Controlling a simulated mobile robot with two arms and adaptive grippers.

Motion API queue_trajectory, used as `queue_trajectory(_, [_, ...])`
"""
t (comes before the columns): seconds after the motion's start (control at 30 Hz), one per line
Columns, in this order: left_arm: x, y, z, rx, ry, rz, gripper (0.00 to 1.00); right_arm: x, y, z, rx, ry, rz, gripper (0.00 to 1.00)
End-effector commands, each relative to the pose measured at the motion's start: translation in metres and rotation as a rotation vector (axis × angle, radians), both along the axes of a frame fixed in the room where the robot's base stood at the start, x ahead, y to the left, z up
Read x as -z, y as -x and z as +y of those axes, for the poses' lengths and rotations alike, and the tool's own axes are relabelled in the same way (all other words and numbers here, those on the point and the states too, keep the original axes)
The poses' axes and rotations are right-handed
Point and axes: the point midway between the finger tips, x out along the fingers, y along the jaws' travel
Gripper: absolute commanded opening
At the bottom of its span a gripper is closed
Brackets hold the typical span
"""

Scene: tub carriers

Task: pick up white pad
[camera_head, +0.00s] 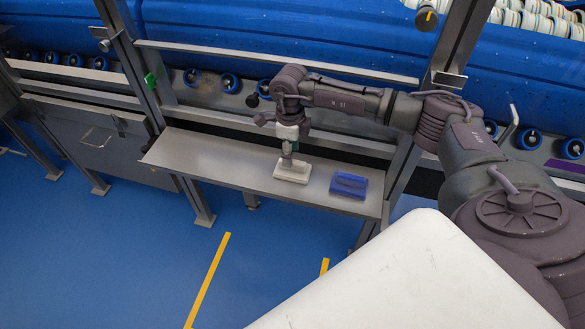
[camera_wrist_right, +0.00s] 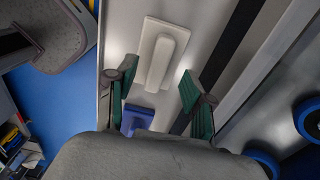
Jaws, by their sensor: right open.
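The white pad (camera_head: 292,171) lies flat on the metal shelf (camera_head: 225,165); it has a raised white handle along its top. In the right wrist view the white pad (camera_wrist_right: 155,50) lies ahead of and partly between the fingers. My right gripper (camera_head: 288,152) is above the pad, pointing down. In the right wrist view my right gripper (camera_wrist_right: 152,98) is open, with its green-padded fingers apart and nothing held between them. From the head view I cannot tell whether the fingers touch the pad. My left gripper is not in view.
A blue pad (camera_head: 348,185) lies on the shelf to the right of the white one; it also shows in the wrist view (camera_wrist_right: 136,120). The shelf's left part is bare. Metal uprights and a rail (camera_head: 280,62) stand behind. A drawer unit (camera_head: 95,140) is at the left.

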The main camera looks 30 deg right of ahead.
Motion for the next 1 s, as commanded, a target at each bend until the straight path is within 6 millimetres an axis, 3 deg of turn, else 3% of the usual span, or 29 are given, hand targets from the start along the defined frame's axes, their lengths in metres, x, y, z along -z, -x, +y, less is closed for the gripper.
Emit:
queue_trajectory(0.27, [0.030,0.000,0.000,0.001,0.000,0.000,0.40,0.045,0.005,-0.003,0.001,0.001,0.001,0.52])
queue_trajectory(0.53, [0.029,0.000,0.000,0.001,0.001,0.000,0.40,0.046,0.004,-0.003,0.001,0.000,0.000,0.52])
queue_trajectory(0.87, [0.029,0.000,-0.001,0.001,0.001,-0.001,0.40,0.046,0.005,-0.003,0.000,0.000,0.001,0.00])
queue_trajectory(1.0, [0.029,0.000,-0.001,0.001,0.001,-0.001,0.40,0.046,0.005,-0.003,0.001,0.000,0.001,0.00])
